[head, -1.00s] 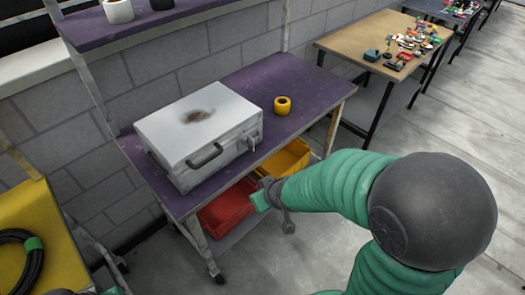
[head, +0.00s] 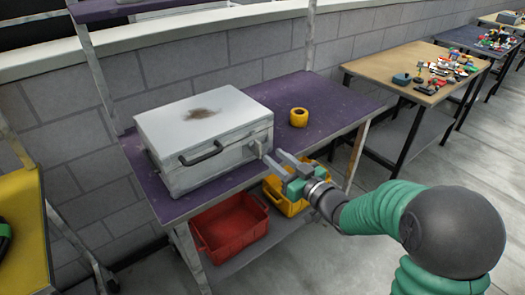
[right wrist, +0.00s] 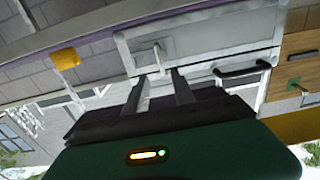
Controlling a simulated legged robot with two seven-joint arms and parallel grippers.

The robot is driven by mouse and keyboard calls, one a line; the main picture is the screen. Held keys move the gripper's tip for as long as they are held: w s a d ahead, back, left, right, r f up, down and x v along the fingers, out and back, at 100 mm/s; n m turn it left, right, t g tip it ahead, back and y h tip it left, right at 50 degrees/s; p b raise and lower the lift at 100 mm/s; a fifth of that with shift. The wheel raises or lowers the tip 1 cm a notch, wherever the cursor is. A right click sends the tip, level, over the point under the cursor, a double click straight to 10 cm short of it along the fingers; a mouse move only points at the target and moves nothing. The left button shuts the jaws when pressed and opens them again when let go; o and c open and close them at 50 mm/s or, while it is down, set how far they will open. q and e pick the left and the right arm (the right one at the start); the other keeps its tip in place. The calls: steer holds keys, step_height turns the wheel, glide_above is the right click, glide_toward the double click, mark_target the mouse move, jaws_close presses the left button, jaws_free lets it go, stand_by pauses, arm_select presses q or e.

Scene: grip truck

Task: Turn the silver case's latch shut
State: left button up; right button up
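The silver case (head: 190,165) lies closed on the purple table, with a brown stain on its lid. Its latch (head: 257,148) is at the right end of the front face. In the right wrist view, which looks upside down, the latch lever (right wrist: 159,55) stands out from a pale plate. My right gripper (head: 272,157) is open and empty in front of the latch. In the right wrist view, its two fingers (right wrist: 163,80) point at the latch with the lever's end between or just beyond their tips. I cannot tell whether they touch it. My left gripper is out of view.
A black handle (head: 201,154) sits on the case front, left of the latch. A yellow tape roll (head: 299,117) stands on the purple table (head: 335,105). A red bin (head: 232,228) and a yellow bin (head: 281,203) are on the shelf below.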

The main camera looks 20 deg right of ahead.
mark_target(261, 147)
steer(key=x, duration=0.6)
steer(key=shift+w+a+b, duration=0.15)
steer(key=shift+a+b, duration=0.05)
steer(key=shift+b, duration=0.15)
steer(key=shift+w+a+r, duration=0.1)
steer(key=shift+a, duration=0.2)
steer(key=shift+d, duration=0.25)
steer(key=shift+c, duration=0.5)
steer(key=shift+d, duration=0.15)
steer(key=shift+c, duration=2.6)
jaws_close()
